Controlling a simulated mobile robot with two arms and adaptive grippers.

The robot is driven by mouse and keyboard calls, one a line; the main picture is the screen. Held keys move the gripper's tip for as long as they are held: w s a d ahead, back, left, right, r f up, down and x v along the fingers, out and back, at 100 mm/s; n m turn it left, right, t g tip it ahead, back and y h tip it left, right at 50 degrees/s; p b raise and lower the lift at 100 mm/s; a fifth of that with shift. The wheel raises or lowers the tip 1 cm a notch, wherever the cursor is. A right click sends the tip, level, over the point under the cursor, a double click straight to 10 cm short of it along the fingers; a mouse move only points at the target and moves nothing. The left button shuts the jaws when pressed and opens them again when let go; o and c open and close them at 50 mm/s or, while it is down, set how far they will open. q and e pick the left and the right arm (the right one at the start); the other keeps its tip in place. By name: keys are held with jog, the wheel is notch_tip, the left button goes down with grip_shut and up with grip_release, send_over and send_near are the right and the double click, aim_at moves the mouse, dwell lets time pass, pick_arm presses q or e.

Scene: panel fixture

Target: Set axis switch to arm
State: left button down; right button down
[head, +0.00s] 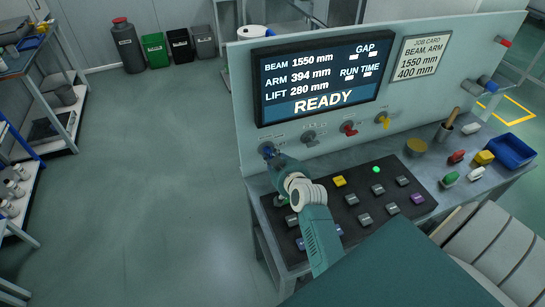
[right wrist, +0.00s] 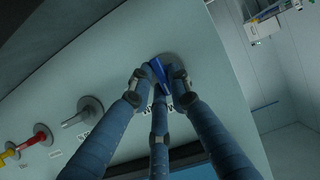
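A blue-handled switch, apparently the axis switch, is the leftmost of a row on the upright panel (head: 310,165); in the head view (head: 266,151) it is partly hidden by my right gripper (head: 273,158). In the right wrist view the blue handle (right wrist: 158,72) sits between the fingertips of my right gripper (right wrist: 160,78). The fingers are closed in around it and seem to touch it. The labels by the switches are too small to read. The screen (head: 320,80) reads BEAM 1550 mm, ARM 394 mm, LIFT 280 mm and READY. My left gripper is not in view.
Grey (head: 310,138), red (head: 349,129) and yellow (head: 383,120) switches follow to the right. A black button board (head: 338,183) with a lit green button lies below. A job card (head: 422,57) reads BEAM, ARM, 1550 mm, 400 mm. Loose items and a blue bin (head: 511,151) lie right.

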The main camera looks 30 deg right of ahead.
jog(key=shift+d, duration=0.1)
jog(key=shift+s+d+f+m+t+y+b, duration=0.15)
jog(key=shift+m+t+y+b, duration=0.3)
jog(key=shift+m+y+b, duration=0.8)
jog(key=shift+w+d+f+m+t+y+b, duration=0.15)
jog(key=shift+m+t+y+b, duration=0.35)
jog(key=shift+m+b, duration=1.3)
jog(key=shift+s+a, duration=0.1)
jog(key=shift+r, duration=0.1)
jog(key=c, duration=1.7)
grip_release()
jog(key=shift+o, duration=0.2)
